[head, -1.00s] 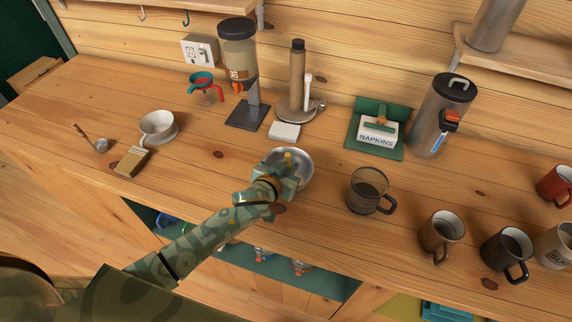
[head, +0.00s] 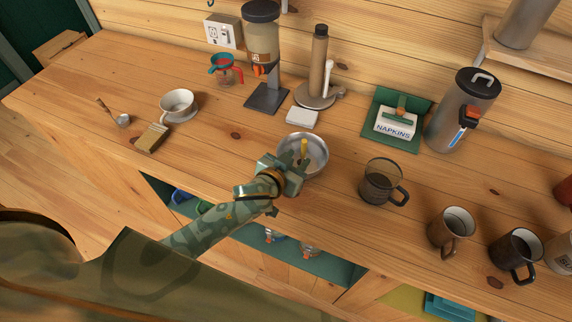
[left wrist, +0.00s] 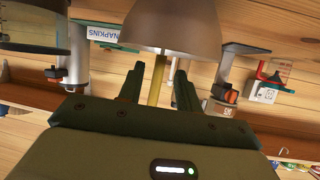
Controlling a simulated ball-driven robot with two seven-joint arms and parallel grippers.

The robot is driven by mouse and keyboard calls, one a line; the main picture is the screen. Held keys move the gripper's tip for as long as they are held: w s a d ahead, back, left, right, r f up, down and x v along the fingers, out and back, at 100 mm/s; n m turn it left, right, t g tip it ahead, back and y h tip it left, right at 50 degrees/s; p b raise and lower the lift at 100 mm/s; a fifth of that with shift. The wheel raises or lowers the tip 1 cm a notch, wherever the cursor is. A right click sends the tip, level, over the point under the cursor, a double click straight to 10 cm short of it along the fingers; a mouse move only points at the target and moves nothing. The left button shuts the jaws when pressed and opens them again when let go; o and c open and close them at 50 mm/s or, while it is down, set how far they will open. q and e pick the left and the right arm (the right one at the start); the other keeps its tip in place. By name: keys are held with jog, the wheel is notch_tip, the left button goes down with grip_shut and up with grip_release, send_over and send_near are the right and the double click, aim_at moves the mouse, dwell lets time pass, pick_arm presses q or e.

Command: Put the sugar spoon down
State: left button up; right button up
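The yellow-handled spoon, which I take as the sugar spoon (head: 304,148), stands with its handle up in a round metal bowl (head: 322,160) on the counter. Its lower end is hidden. My left gripper (head: 294,166) is at the bowl's near left edge. In the left wrist view its two fingers (left wrist: 160,88) are apart, one on each side of the yellow handle (left wrist: 157,80), with gaps visible on both sides. The bowl also shows there as a brownish dome (left wrist: 172,25). My right gripper is not in view.
Behind the bowl are a white block (head: 302,117), a grinder (head: 262,50) and a napkin holder (head: 396,122). A glass mug (head: 380,183) stands to the right, with more mugs beyond. A brush (head: 152,138) and white cup (head: 178,103) lie left.

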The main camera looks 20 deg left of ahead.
pick_arm(q)
jog(key=v, duration=0.7)
jog(key=shift+p, duration=0.35)
jog(key=shift+d, duration=0.1)
